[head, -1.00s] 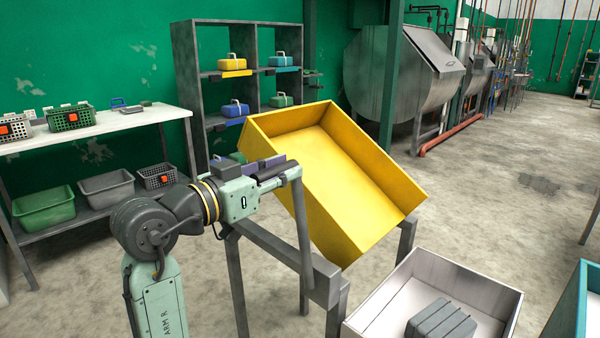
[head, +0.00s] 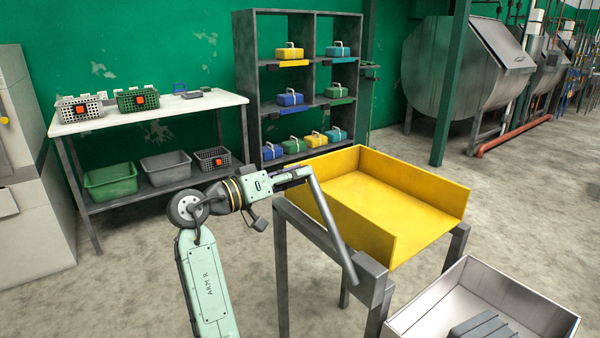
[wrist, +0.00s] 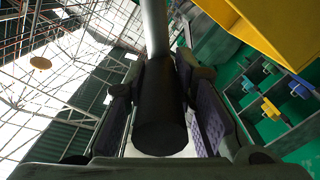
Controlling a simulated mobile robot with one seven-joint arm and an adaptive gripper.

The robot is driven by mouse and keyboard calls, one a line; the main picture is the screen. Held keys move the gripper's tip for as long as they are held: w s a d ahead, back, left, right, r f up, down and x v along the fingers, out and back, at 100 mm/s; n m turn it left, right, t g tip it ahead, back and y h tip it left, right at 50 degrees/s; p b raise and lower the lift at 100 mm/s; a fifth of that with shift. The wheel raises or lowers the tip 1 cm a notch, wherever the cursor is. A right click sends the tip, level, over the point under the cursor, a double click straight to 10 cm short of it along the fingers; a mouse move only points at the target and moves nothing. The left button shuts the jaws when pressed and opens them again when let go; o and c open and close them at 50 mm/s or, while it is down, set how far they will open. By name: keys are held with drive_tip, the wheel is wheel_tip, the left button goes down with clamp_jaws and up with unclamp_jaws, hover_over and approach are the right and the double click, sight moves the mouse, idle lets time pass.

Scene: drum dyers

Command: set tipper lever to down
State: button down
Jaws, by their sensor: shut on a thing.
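The tipper lever (head: 331,222) is a long grey bar on the side of a grey stand. It rises from its pivot block and leans to the left in the head view. My gripper (head: 300,175) is shut on its upper end. In the wrist view the lever's dark round grip (wrist: 160,112) lies between the two padded fingers. The yellow tipper tray (head: 390,203) sits on the stand beside the lever, close to level with a slight tilt. The fingers partly hide the grip in the head view.
A white-walled box (head: 520,302) with a grey item in it stands in front of the tipper. A dark shelf (head: 257,75) with coloured cases and a white-topped bench (head: 190,107) are behind. Open floor lies to the right.

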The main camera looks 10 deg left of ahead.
drive_tip(key=shift+a+f, duration=0.1)
drive_tip(key=c, duration=1.5)
unclamp_jaws()
drive_tip(key=shift+w, duration=0.1)
drive_tip(key=shift+o, duration=0.8)
drive_tip(key=shift+a+f, duration=0.1)
drive_tip(key=v, duration=1.2)
